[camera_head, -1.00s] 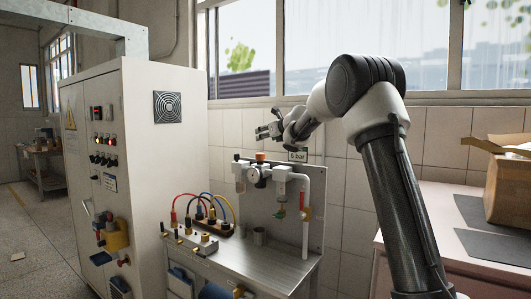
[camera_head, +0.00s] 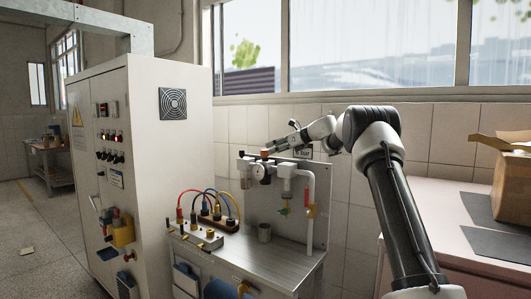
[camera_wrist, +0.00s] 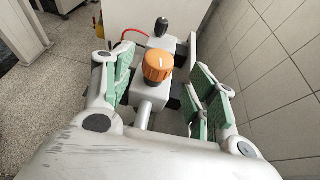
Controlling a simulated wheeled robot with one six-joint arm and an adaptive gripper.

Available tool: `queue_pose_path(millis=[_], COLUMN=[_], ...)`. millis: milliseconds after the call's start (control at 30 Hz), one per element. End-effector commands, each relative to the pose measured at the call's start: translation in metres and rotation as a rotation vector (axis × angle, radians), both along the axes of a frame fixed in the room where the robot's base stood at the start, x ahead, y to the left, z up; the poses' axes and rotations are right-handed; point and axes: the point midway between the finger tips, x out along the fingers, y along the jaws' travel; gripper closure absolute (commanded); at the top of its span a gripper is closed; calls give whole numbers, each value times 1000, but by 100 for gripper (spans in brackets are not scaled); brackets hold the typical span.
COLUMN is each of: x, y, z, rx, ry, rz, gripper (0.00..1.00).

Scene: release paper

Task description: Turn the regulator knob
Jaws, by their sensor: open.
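The regulator knob (camera_wrist: 158,66) is orange and ribbed, with a white mark on its top. It sits on the grey regulator body (camera_wrist: 149,95). In the head view the small orange knob (camera_head: 265,153) tops the pipework above the round gauge (camera_head: 258,171). My gripper (camera_wrist: 166,72) is open, with green-padded fingers on the left and right of the knob and visible gaps to it. In the head view my gripper (camera_head: 280,148) reaches in from the right at about knob height. Its fingertips are small there, and contact cannot be told.
A black-handled lever (camera_wrist: 161,27) stands beyond the knob. A tall cabinet (camera_head: 165,140) stands left; a tiled wall is behind.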

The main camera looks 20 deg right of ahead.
Motion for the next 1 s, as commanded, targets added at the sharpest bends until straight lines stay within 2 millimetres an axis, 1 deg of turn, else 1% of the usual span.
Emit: queue_pose_path(millis=[33, 100, 300, 433, 667, 700, 767, 800, 933, 1000], x=[8, 18, 36, 40, 41, 41, 41, 41, 41, 41], y=[10, 18, 34, 38, 38, 38, 38, 38, 38, 38], z=[-5, -10, -19, -22, -22, -22, -22, -22, -22, -22], rx=[-1, 0, 0, -1, -1, -1, -1, -1, 0, 0], ry=[-1, 0, -1, -1, -1, -1, -1, -1, 0, 0], rz=[6, 4, 4, 3, 2, 2, 2, 2, 2, 2], gripper=[43, 43, 43, 43, 43, 44, 55, 63, 86, 88])
